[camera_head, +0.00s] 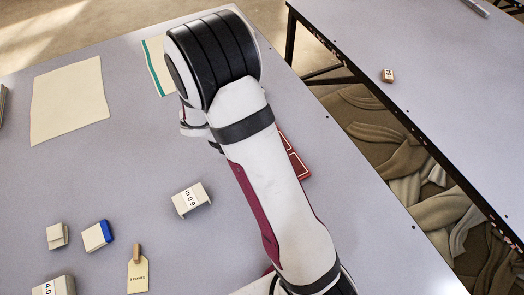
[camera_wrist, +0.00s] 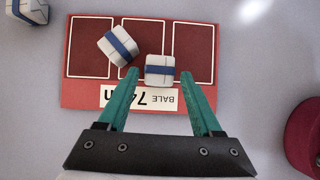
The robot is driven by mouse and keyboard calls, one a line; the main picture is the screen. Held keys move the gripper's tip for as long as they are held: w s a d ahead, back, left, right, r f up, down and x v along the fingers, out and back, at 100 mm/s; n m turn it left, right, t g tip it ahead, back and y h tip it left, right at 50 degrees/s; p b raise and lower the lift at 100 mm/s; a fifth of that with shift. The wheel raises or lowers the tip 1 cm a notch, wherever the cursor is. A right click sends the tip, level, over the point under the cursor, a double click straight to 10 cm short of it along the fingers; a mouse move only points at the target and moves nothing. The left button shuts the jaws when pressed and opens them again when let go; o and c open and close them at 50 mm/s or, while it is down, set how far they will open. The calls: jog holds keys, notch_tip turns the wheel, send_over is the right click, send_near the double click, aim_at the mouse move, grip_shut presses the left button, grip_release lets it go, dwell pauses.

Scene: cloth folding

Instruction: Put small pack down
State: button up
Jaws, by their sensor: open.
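A small white pack (camera_wrist: 160,69) with a blue band lies on the red mat (camera_wrist: 82,92), across the middle and right outlined spaces. My gripper (camera_wrist: 158,77) is open, with its teal fingertips on either side of this pack and visible gaps beside it. A second small white pack (camera_wrist: 118,45) with a blue band lies turned at an angle, across the left and middle spaces. In the head view, the red mat (camera_head: 298,166) shows only as a corner beside my arm. My gripper and both packs are hidden there.
Another banded pack (camera_wrist: 31,10) lies off the mat. A dark red round object (camera_wrist: 303,138) is at the wrist view's right edge. A 6.0 m block (camera_head: 190,201), a blue-sided block (camera_head: 98,236) and a tag (camera_head: 137,276) lie left of my arm. A cream sheet (camera_head: 70,99) lies farther back.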

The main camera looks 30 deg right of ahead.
jog(key=s+a+r+m+y, duration=0.1)
jog(key=s+a+r+m, duration=0.1)
jog(key=r, duration=0.3)
jog(key=s+a+r+m, duration=0.2)
jog(key=r+m, duration=0.1)
jog(key=r, duration=0.3)
jog(key=s+a+r+m+y, duration=0.2)
jog(key=s+a+m+y, duration=0.1)
jog(key=s+m, duration=0.6)
jog(key=s+a+r+m+y, duration=0.3)
jog(key=s+a+m+y, duration=0.1)
jog(key=s+m, duration=0.5)
jog(key=shift+a+r+m, duration=0.15)
jog(key=shift+r+m, duration=0.05)
jog(key=shift+m, duration=0.1)
